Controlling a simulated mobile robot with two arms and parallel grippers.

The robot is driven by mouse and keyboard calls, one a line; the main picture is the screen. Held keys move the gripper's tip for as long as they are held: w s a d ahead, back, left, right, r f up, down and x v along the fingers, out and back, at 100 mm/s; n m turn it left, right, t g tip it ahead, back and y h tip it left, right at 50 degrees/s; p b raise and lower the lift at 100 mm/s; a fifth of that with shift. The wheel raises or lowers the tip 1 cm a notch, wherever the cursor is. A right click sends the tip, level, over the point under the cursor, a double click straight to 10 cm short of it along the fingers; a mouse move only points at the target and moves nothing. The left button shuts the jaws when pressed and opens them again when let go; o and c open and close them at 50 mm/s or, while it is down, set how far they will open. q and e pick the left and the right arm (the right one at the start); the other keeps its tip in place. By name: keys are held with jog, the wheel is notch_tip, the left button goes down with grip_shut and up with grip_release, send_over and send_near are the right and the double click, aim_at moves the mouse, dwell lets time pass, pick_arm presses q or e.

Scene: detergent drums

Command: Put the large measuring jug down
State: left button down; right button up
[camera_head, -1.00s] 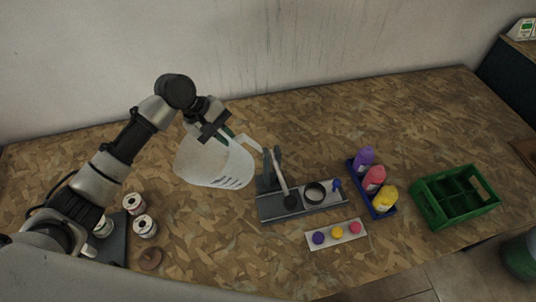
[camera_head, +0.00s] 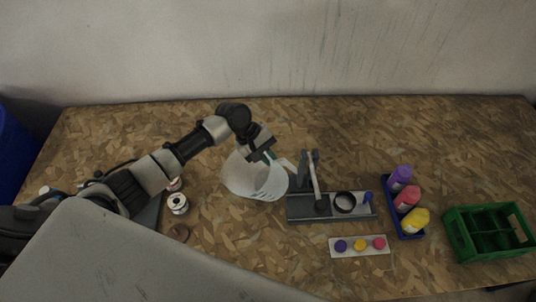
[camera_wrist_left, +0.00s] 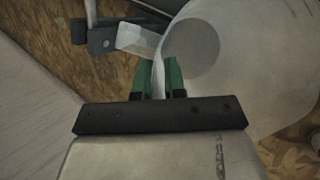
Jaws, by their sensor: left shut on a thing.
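The large measuring jug (camera_head: 243,178) is white and translucent, with markings on its side. In the head view it is left of the middle, just left of the grey stand. My left gripper (camera_head: 268,157) is at its rim. In the left wrist view the green fingers of my left gripper (camera_wrist_left: 160,78) are shut on the wall of the jug (camera_wrist_left: 240,75), one on each side. My right gripper is not in view.
A grey stand (camera_head: 300,208) with a lever is close to the jug's right. Further right are a blue tray (camera_head: 389,193) of coloured bottles and a green crate (camera_head: 455,236). A plate with caps (camera_head: 374,250) lies in front. White tins (camera_head: 178,204) stand left. The back table (camera_head: 350,125) is clear.

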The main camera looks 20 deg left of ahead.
pick_arm(q)
jog(key=c, duration=1.3)
grip_release()
jog(key=shift+f, duration=0.1)
jog(key=shift+c, duration=0.2)
jog(key=shift+o, duration=0.8)
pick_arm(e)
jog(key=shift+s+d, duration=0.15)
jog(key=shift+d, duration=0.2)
